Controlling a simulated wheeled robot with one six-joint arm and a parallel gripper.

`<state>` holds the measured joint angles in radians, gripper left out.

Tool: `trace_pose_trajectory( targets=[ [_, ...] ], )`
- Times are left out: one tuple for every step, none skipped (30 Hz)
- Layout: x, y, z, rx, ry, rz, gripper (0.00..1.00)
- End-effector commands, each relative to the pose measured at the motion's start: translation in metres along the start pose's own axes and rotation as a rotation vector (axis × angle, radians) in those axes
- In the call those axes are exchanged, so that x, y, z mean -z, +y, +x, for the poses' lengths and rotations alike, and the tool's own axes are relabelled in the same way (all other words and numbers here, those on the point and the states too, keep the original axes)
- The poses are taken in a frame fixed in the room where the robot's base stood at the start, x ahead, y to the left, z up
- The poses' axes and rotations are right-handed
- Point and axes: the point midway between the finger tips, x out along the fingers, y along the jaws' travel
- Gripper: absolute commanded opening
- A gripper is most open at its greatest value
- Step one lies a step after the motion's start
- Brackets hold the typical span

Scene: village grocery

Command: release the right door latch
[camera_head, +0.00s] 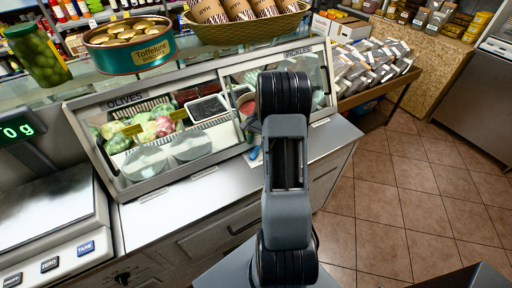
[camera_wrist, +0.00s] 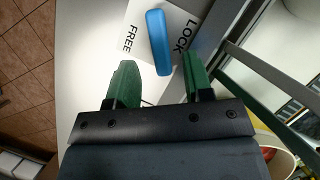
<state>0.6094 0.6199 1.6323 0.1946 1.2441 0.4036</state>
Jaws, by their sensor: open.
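The right door latch is a blue lever (camera_wrist: 158,42) on a white plate, between the printed words FREE on its left and LOCK on its right in the wrist view. I cannot tell which setting it is in. My gripper (camera_wrist: 159,76) is open, its green fingers apart, one on each side of the lever's near end; I see no contact. In the head view a bit of blue (camera_head: 255,153) shows beside my arm on the counter, by the right glass door (camera_head: 315,75) under the PICKLES label. My arm hides the gripper there.
The left door (camera_head: 150,140), under OLIVES, covers trays of food. A scale (camera_head: 50,215) stands at the left. A tin (camera_head: 130,55), a jar (camera_head: 38,55) and a basket (camera_head: 245,30) sit on top of the case. Tiled floor (camera_head: 400,200) is clear at the right.

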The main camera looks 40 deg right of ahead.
Motion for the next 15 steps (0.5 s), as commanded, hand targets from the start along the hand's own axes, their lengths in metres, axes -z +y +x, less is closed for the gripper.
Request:
trace_pose_trajectory(
  targets=[
    [-0.001,0.000,0.007,-0.001,-0.003,0.000,0.47],
    [0.000,0.000,0.010,-0.001,-0.003,0.000,0.47],
    [0.000,0.000,0.015,-0.001,-0.003,0.000,0.47],
    [0.000,0.000,0.017,-0.001,-0.003,0.000,0.47],
    [0.000,0.000,0.019,0.000,-0.001,0.000,0.47],
    [0.000,0.000,0.022,0.000,-0.001,0.000,0.47],
    [0.000,0.000,0.024,0.000,-0.001,0.000,0.47],
    [0.000,0.000,0.025,0.000,-0.001,0.000,0.47],
    [0.000,0.000,0.027,0.000,-0.001,0.000,0.47],
    [0.000,0.000,0.028,0.000,-0.001,0.000,0.47],
    [0.000,0.000,0.028,0.000,0.000,0.000,0.47],
    [0.000,0.000,0.029,0.000,0.000,0.000,0.47],
    [0.000,0.000,0.029,0.000,0.000,0.000,0.47],
    [0.000,0.000,0.029,0.000,0.000,0.000,0.47],
    [0.000,0.000,0.029,0.000,0.000,0.000,0.47]
  ],
)
